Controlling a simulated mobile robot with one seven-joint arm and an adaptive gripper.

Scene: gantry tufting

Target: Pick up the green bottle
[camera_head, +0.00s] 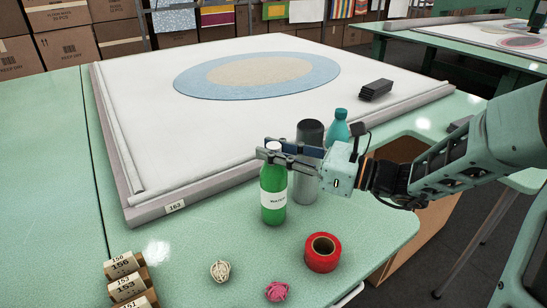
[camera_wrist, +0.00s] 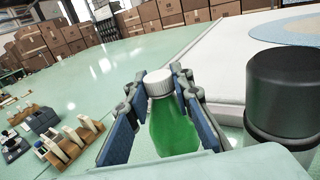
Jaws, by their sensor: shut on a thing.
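The green bottle (camera_head: 273,193) has a white cap and a white label and stands upright near the front edge of the green table (camera_head: 195,245). My gripper (camera_head: 272,153) comes in from the right at the height of the bottle's neck. In the wrist view the gripper (camera_wrist: 165,120) has one finger on each side of the bottle (camera_wrist: 172,132), shut on it below the white cap. The bottle's base appears to be at the table surface; I cannot tell if there is a gap.
A grey cylinder with a black top (camera_head: 308,185) stands close behind the gripper, beside a teal bottle (camera_head: 337,128). A red tape roll (camera_head: 322,252) and two yarn balls (camera_head: 220,270) lie in front.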

